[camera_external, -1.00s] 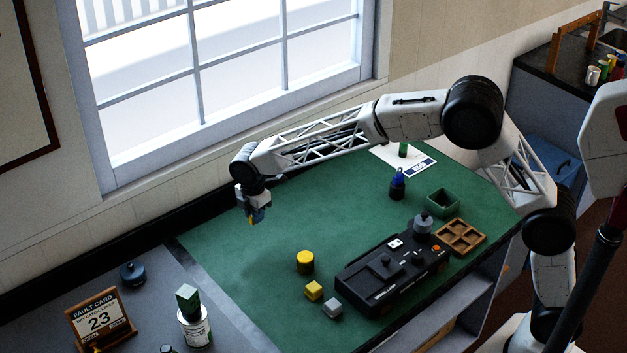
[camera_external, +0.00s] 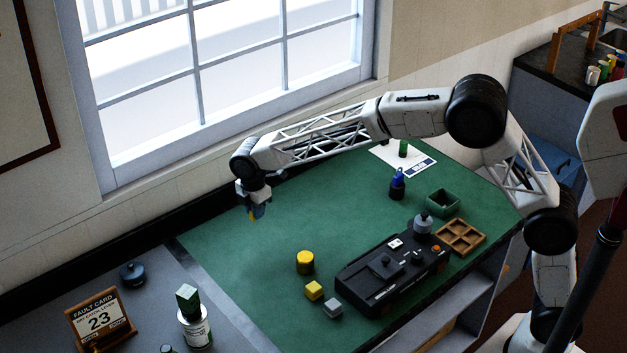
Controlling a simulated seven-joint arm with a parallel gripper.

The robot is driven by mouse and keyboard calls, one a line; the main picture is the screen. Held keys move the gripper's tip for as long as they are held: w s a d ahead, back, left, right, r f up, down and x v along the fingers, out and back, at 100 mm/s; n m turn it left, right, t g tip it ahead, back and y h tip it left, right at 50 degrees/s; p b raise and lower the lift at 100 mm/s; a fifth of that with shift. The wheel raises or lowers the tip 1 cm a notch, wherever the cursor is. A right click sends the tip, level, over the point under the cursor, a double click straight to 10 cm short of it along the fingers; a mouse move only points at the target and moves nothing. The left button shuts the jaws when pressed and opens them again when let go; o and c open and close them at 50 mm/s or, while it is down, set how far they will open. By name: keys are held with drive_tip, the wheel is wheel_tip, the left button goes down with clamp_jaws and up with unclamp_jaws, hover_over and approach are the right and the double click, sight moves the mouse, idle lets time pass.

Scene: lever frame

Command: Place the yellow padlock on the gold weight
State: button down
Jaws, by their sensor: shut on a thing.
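My gripper (camera_external: 257,211) is at the far left end of my arm, raised above the back left part of the green mat. It is shut on a small yellow thing, which I take to be the yellow padlock (camera_external: 253,217). Only a sliver of it shows between the fingers, so its shape is mostly hidden. The gold weight (camera_external: 305,263), a short upright yellow cylinder, stands on the mat to the right of and nearer than my gripper. Its top is bare, and the held thing is well apart from it.
The mat's left part is clear.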

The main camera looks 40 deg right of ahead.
drive_tip(key=shift+m, duration=0.8)
drive_tip(key=s+d, duration=0.4)
drive_tip(key=s, duration=0.6)
drive_tip(key=s+d, duration=0.4)
drive_tip(key=s, duration=0.6)
drive_tip(key=s+d, duration=0.4)
drive_tip(key=s, duration=0.7)
drive_tip(key=shift+d+r, duration=0.35)
hover_over(305, 256)
drive_tip(key=shift+f, duration=0.75)
drive_tip(key=shift+f, duration=1.75)
drive_tip(key=shift+f, duration=0.1)
